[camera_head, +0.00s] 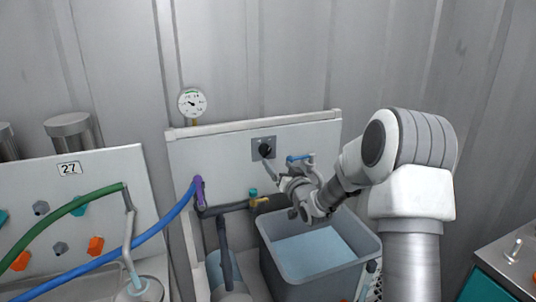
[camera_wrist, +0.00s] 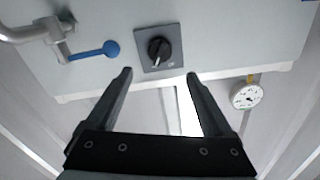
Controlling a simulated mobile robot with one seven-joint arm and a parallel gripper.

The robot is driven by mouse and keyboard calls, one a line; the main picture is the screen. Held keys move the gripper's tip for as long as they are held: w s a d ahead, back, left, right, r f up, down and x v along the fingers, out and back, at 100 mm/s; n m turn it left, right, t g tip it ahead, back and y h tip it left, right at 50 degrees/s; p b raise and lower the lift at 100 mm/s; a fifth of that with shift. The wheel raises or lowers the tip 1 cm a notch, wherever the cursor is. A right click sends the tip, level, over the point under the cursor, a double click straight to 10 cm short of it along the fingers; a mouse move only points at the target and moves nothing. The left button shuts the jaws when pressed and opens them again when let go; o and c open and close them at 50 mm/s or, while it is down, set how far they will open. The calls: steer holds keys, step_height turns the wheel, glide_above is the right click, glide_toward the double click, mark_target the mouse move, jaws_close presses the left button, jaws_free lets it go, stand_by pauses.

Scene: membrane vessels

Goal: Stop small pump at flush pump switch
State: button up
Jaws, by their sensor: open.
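The flush pump switch is a black rotary knob (camera_head: 264,150) on a square grey plate, fixed to a pale panel in the head view. In the wrist view the knob (camera_wrist: 158,49) and its plate lie just beyond my fingertips, between their lines. A pointer mark shows on the knob, and a small label too small to read is on the plate. My gripper (camera_wrist: 160,75) is open, its two dark fingers apart with nothing between them. In the head view my gripper (camera_head: 272,170) is just below the switch. I cannot tell whether it touches the knob.
A tap with a blue lever (camera_head: 298,158) is right of the switch, above a grey tub of water (camera_head: 320,250). A pressure gauge (camera_head: 192,103) stands above the panel at left. A blue hose (camera_head: 150,240) and green hose (camera_head: 70,208) run at left.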

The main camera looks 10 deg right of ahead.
mark_target(267, 152)
steer(key=w, duration=0.3)
steer(key=w+a, duration=0.1)
steer(key=w, duration=0.5)
steer(key=shift+w+a, duration=0.35)
steer(key=shift+a, duration=0.05)
steer(key=shift+c, duration=0.2)
jaws_close()
steer(key=shift+b, duration=0.3)
